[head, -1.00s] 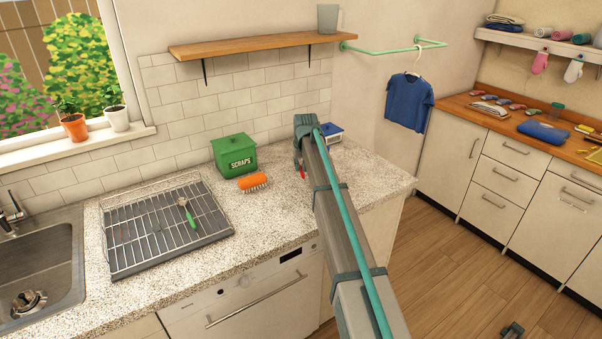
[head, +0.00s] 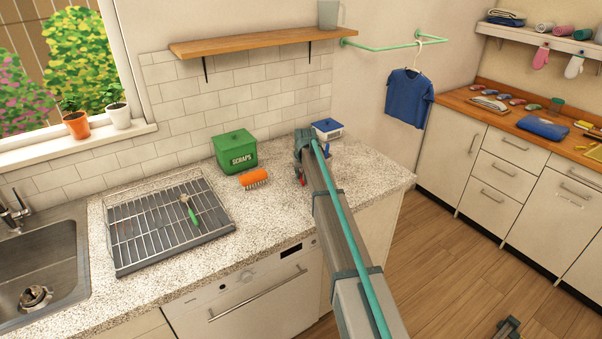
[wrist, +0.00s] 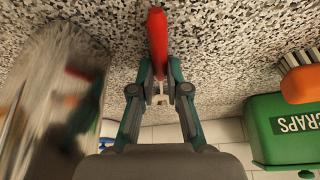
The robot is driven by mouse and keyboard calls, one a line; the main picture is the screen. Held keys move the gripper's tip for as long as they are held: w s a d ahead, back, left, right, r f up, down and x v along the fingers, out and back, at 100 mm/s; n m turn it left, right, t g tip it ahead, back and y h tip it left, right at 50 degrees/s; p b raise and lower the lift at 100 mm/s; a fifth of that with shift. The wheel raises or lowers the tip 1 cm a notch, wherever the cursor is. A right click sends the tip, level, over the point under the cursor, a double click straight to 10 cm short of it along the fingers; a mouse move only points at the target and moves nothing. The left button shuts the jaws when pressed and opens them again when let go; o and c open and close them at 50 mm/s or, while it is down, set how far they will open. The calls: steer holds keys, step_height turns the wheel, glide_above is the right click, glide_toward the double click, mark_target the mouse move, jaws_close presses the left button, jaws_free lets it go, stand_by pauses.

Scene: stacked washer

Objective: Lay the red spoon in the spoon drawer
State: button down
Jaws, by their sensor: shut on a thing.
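The red spoon (wrist: 157,38) is in my gripper (wrist: 160,78); its red handle points up in the wrist view, and a small pale part shows between the fingers. The granite counter lies behind it. In the head view my gripper (head: 301,178) is over the counter, right of the orange brush, with a bit of red at its tip. The rest of the spoon is hidden or too small there. Shut drawers (head: 508,150) show in the cabinet at right; I cannot tell which is the spoon drawer.
A green scraps bin (head: 235,152), an orange brush (head: 254,178) and a blue-and-white box (head: 327,129) stand near my gripper. A dish rack (head: 150,245) holds a green-handled utensil (head: 189,209). A blurred shiny surface (wrist: 50,95) fills the wrist view's left.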

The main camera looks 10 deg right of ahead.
steer(key=shift+f, duration=0.15)
steer(key=c, duration=1.6)
jaws_free()
steer(key=o, duration=0.4)
steer(key=shift+o, duration=0.2)
steer(key=shift+o, duration=0.5)
steer(key=b+v, duration=0.3)
steer(key=v, duration=0.9)
